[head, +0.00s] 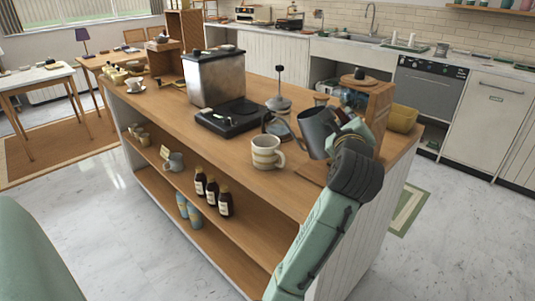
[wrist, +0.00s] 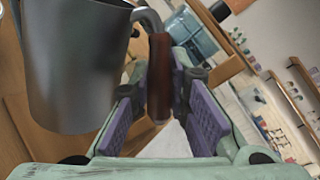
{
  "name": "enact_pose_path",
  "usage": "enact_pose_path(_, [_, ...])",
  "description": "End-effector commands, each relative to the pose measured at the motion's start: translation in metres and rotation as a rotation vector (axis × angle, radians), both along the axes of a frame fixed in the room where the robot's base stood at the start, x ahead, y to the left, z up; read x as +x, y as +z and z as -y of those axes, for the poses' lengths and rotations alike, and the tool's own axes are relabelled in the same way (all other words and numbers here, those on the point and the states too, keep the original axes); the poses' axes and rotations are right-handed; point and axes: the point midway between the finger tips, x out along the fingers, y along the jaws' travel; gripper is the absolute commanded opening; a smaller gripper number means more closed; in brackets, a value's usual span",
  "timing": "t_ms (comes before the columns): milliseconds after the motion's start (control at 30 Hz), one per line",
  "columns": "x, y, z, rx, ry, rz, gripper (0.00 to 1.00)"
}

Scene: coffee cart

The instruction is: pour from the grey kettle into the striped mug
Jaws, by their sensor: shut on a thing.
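The grey kettle (head: 318,130) is held up over the wooden counter, tilted to the left, in the head view. It fills the upper left of the wrist view (wrist: 72,65). My gripper (head: 350,133) is shut on its brown handle (wrist: 159,80), between the purple finger pads in the wrist view (wrist: 165,112). The striped mug (head: 267,153), cream with brown bands, stands upright on the counter just left of and below the kettle. Its handle points right. The kettle and mug look apart in the head view. I cannot see any liquid.
A black hot plate (head: 228,117) and a large metal urn (head: 214,78) stand left of the mug. A French press (head: 279,103) stands behind it. A wooden crate (head: 376,112) and yellow bin (head: 403,118) are behind my gripper. Dark bottles (head: 212,190) stand on the shelf below.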

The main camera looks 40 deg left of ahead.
Motion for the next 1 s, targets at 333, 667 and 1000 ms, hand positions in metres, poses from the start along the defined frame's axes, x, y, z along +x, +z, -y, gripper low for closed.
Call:
enact_pose_path(333, [-0.0002,0.001,0.0002,0.002,0.0,0.002,0.0])
enact_pose_path(667, [-0.0005,0.0099,-0.0012,-0.039,0.0,0.015,0.0])
enact_pose_path(1000, [-0.0005,0.0089,-0.0014,-0.041,0.0,0.015,0.0])
